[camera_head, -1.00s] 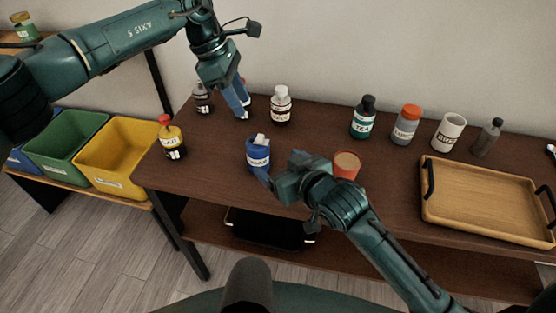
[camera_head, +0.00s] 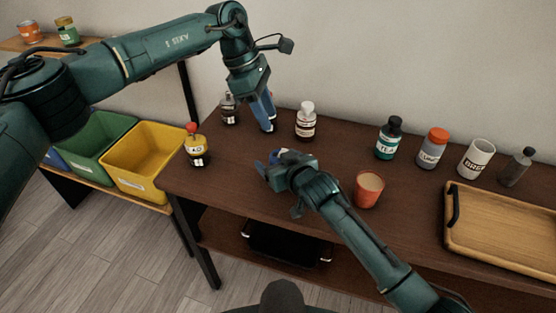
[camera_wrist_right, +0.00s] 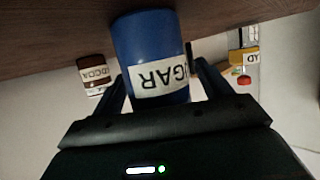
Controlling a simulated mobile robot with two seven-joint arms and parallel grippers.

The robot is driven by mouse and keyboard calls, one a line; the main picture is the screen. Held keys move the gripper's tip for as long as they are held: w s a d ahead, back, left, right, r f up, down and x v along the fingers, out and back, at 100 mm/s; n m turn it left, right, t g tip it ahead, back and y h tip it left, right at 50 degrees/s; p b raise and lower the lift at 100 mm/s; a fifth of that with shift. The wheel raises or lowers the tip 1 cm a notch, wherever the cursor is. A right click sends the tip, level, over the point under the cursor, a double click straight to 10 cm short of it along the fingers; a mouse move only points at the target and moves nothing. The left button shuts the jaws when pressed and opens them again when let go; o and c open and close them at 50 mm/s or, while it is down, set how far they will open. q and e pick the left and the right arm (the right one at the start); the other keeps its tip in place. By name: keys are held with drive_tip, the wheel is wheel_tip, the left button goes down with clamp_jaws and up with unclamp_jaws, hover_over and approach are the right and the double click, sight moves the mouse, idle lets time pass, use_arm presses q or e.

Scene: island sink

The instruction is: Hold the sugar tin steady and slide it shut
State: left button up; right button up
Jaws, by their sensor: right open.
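The blue sugar tin (camera_wrist_right: 150,48) fills the middle of the right wrist view, its white label upside down. It stands between the fingers of my right gripper, which are open on either side of it. In the head view my right gripper (camera_head: 268,162) covers most of the tin, so its top and any lid cannot be made out. My left gripper (camera_head: 268,118) is above the back of the table, behind the tin and apart from it. Its fingers point down, and whether they are open or shut is unclear.
An orange cup (camera_head: 368,190) stands right of my right gripper. A cocoa bottle (camera_head: 306,123), a dark bottle (camera_head: 230,108) and a yellow, red-capped bottle (camera_head: 196,148) stand around the left gripper. Several containers and a wooden tray (camera_head: 500,230) occupy the right side.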

drive_tip(key=shift+w, duration=0.1)
drive_tip(key=shift+c, duration=0.3)
drive_tip(key=c, duration=1.1)
drive_tip(key=shift+o, duration=0.2)
idle(0.5)
